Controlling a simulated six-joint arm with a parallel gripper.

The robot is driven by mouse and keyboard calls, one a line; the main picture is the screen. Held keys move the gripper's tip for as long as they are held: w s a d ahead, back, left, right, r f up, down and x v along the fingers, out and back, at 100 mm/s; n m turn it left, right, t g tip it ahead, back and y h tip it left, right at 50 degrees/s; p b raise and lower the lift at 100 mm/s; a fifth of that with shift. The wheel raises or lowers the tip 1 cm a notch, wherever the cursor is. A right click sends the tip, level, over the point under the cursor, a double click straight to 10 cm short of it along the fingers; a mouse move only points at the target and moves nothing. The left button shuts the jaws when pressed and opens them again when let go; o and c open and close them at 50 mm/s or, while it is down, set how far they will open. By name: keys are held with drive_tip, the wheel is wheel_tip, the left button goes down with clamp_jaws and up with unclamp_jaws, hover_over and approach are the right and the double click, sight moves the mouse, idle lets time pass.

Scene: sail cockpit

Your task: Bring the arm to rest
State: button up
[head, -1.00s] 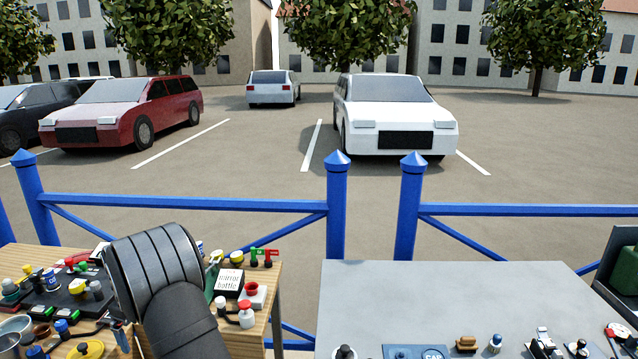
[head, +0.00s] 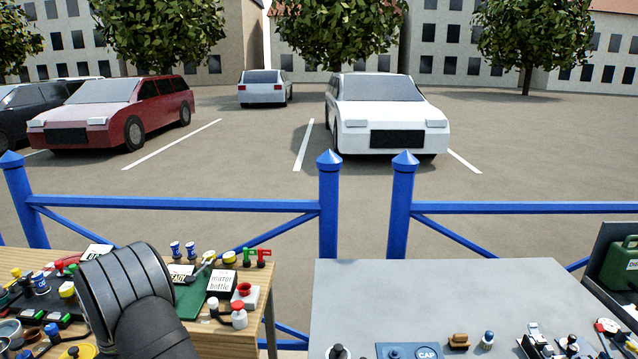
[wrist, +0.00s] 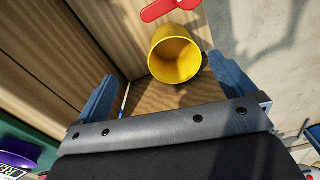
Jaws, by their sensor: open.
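My gripper (wrist: 172,95) shows in the wrist view with its two blue-grey fingers wide apart and nothing between them that I can see held. A yellow cup-like thing (wrist: 175,57) lies beyond the fingers, its open mouth facing the camera; I cannot tell its exact distance. A red handle-like piece (wrist: 168,8) is just above it in the picture. In the head view my dark arm stands over the left wooden table (head: 262,283), and the gripper itself is out of that picture.
The wooden table carries many small items, among them a white card (head: 221,284), a red and white bottle (head: 239,315) and green and red taps. A grey table (head: 400,300) stands to the right, with small fittings at its front. A blue fence (head: 329,215) runs behind both.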

drive_tip(key=shift+s+a+f, duration=0.3)
drive_tip(key=shift+a+f, duration=0.4)
drive_tip(key=shift+a, duration=0.05)
drive_tip(key=shift+s+a+f, duration=0.25)
drive_tip(key=shift+a+f, duration=0.45)
